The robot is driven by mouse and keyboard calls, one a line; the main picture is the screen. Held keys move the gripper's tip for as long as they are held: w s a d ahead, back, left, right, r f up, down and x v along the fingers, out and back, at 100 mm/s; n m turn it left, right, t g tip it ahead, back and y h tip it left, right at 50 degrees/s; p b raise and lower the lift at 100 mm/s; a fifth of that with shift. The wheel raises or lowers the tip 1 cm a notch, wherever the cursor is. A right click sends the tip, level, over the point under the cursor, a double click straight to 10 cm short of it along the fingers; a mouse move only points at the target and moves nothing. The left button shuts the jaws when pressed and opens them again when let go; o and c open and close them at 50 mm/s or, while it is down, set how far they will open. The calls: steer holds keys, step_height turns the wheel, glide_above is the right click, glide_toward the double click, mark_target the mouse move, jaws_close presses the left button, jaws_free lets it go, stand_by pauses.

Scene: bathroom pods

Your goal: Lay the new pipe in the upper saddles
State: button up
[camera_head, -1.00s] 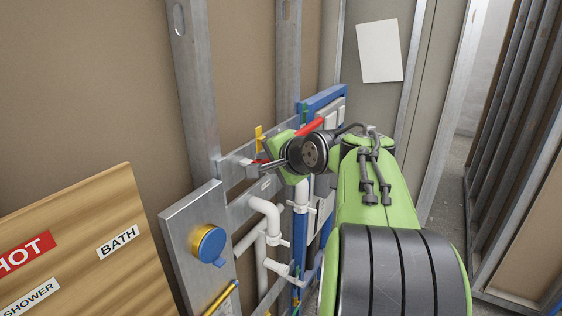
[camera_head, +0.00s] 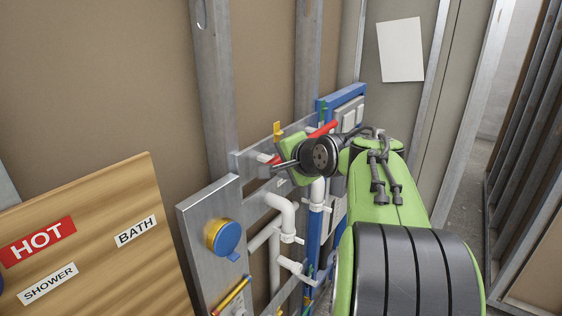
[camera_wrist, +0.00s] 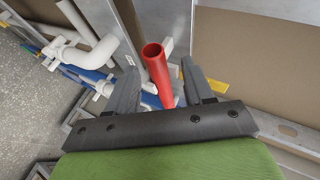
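The red pipe (camera_head: 322,130) lies along the upper part of the metal wall panel, and its short left end shows left of my gripper. In the wrist view the red pipe (camera_wrist: 156,68) runs between the two fingers, with its open end toward the top. My gripper (camera_wrist: 158,68) is at the pipe, with a visible gap between each finger and the pipe, so it looks open around it. In the head view my gripper (camera_head: 285,158) covers the pipe's middle. White saddle parts (camera_wrist: 150,88) show beside the pipe; whether it is fully seated is hard to tell.
White bent pipes (camera_head: 284,212) run below on the panel. A blue round cap (camera_head: 228,238) and a yellow bar (camera_head: 231,296) are at its left. A yellow tab (camera_head: 277,130) stands above. A wooden board (camera_head: 95,230) with labels is at lower left. Metal studs rise behind.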

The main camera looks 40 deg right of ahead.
steer(key=p+v, duration=0.1)
steer(key=v, duration=1.4)
steer(key=shift+s+r, duration=0.2)
steer(key=shift+s, duration=0.1)
steer(key=a+f+n+g+y, duration=0.25)
steer(key=a+f+n, duration=0.4)
steer(key=a, duration=0.35)
steer(key=s+a+f+n+g, duration=0.4)
steer(key=s+a+f+n, duration=0.4)
steer(key=f, duration=0.5)
steer(key=s+n+h, duration=0.1)
steer(key=s+n, duration=0.1)
steer(key=s, duration=0.1)
steer(key=shift+s+a+f, duration=0.2)
steer(key=shift+a+f, duration=0.1)
steer(key=shift+a, duration=0.1)
